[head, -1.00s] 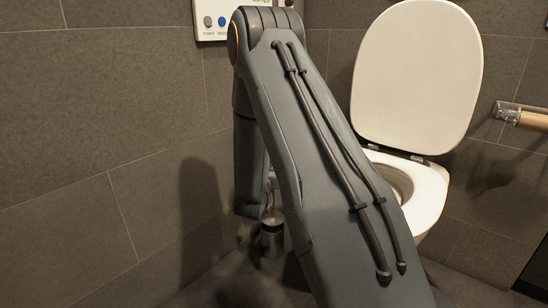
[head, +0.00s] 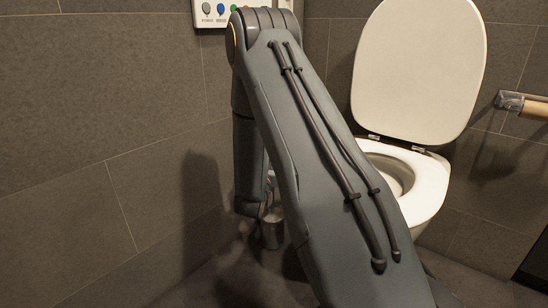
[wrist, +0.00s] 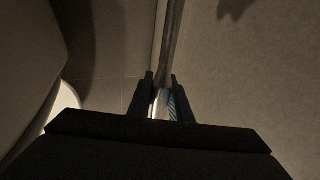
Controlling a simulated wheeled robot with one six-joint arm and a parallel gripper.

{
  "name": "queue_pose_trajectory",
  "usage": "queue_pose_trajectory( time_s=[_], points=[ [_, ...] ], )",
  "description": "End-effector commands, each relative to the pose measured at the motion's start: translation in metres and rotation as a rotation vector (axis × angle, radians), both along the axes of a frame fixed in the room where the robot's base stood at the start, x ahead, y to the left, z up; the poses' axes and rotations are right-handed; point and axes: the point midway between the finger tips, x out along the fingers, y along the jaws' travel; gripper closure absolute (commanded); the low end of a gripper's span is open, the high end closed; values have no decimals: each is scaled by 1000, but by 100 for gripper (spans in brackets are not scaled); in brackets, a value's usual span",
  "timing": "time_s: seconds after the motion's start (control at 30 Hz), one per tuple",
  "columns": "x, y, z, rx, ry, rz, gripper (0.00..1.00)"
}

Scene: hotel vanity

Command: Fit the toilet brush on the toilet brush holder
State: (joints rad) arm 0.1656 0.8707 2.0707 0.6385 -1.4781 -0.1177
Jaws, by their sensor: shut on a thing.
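My gripper (wrist: 163,84) is shut on the toilet brush (wrist: 173,38), whose thin metallic handle passes between the two fingertips in the wrist view. The brush's far end cannot be made out there. In the head view my arm hides most of the gripper. A small metallic cylinder, which looks like the toilet brush holder (head: 272,233), shows low between the left wall and the toilet, just below my wrist. My arm partly covers it. Whether the brush is inside or above the holder cannot be told.
The white toilet (head: 425,190) with its lid (head: 420,65) raised stands right of my arm. The tiled wall (head: 90,120) is close on the left.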

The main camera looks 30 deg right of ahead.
Motion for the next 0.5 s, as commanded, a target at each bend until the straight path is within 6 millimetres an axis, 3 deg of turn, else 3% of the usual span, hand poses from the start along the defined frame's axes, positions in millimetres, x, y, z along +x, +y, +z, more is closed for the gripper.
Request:
queue_pose_trajectory(
  time_s=[0.03, 0.07, 0.17, 0.5],
  points=[
    [-1, 0, -4, 4, 7, 0, 100],
    [-1, 0, -4, 4, 7, 0, 79],
    [-1, 0, -4, 4, 7, 0, 62],
    [-2, 2, -3, 3, 6, 0, 60]
  ],
)
